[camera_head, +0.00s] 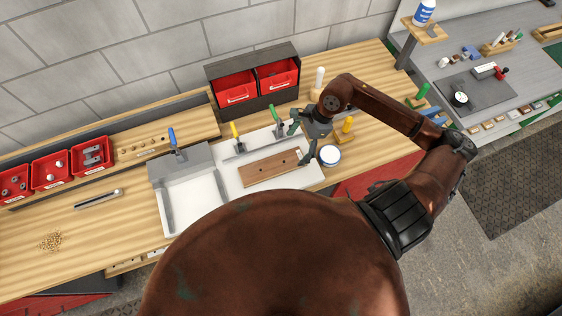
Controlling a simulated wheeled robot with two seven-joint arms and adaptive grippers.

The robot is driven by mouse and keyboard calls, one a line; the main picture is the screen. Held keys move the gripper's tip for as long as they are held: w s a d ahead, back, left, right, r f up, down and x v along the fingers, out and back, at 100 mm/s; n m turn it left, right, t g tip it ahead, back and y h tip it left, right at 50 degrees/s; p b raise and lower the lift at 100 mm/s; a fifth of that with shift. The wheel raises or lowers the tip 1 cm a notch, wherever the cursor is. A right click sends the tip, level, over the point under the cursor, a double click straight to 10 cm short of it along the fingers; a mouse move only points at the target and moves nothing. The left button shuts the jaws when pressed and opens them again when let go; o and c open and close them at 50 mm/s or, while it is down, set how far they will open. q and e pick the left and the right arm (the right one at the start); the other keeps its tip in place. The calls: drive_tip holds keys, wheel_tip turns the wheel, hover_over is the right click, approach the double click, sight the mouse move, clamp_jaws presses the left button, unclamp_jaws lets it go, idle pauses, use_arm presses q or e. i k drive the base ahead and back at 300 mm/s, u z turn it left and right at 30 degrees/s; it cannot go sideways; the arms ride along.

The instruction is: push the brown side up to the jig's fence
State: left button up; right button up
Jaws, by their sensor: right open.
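The brown side (268,170) is a flat wooden board with small holes near its right end. It lies flat on the white base of the jig (229,178). The jig's grey fence (250,146) runs along the far edge of the base, and a narrow white strip shows between it and the board. My right gripper (299,144) is open and empty at the right end of the brown side. One finger is near the board's right end, but I cannot tell whether it touches. My left gripper is not in view.
Toggle clamps with yellow (235,131) and green (273,114) handles stand behind the board. A second white jig (194,195) with grey rails is at left. A round white-rimmed tin (330,156) sits right of my gripper. Red bins in a dark rack (253,107) stand behind.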

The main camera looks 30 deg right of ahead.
sight(269, 167)
drive_tip(key=z, duration=0.85)
